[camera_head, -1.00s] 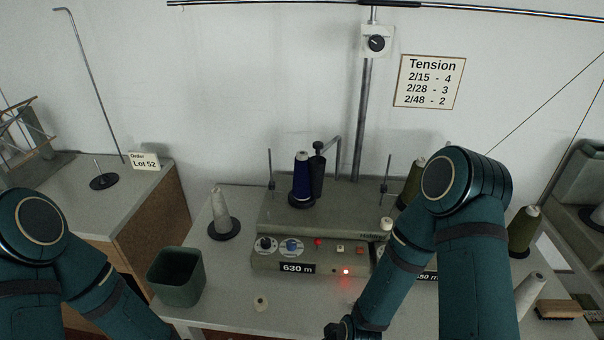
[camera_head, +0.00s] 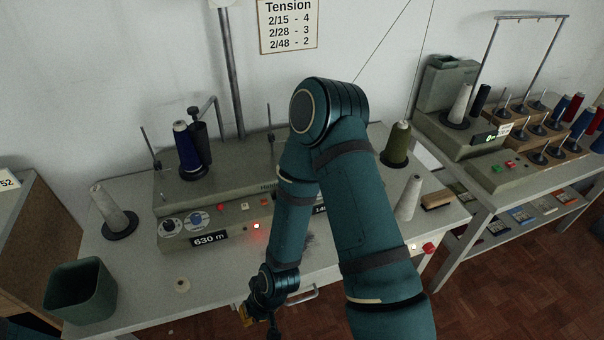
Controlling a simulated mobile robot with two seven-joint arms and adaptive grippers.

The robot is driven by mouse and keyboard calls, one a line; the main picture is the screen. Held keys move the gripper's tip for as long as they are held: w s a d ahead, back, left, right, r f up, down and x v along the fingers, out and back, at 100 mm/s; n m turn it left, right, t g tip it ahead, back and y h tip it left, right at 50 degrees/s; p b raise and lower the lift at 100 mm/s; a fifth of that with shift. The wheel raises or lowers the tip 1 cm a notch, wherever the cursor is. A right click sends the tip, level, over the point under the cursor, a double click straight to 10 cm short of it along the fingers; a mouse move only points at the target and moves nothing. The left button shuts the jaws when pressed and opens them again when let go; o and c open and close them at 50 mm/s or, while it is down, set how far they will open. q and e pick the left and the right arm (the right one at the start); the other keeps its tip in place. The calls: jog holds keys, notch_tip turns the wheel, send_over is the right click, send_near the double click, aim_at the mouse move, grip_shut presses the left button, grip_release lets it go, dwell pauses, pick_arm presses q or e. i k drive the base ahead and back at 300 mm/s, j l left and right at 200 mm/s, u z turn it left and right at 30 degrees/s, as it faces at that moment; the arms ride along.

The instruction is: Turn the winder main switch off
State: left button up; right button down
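The winder (camera_head: 178,243) is a long grey machine on the table, with a "630 m" label (camera_head: 209,239) on its front. Its panel carries two dials, a red button (camera_head: 220,209), small square buttons (camera_head: 265,201) and a glowing red lamp (camera_head: 256,226). A red switch-like part (camera_head: 428,248) sits at the table's right front edge, beside a small bright light (camera_head: 412,246). I cannot tell which part is the main switch. My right arm hides the winder's middle. My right gripper (camera_head: 262,320) hangs at the bottom edge, partly cut off; its fingers are unclear. My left gripper is out of view.
Cones stand on the left (camera_head: 109,212) and right (camera_head: 408,198), near a brush (camera_head: 437,193).

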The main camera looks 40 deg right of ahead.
aim_at(428, 248)
jog(key=z, duration=2.1)
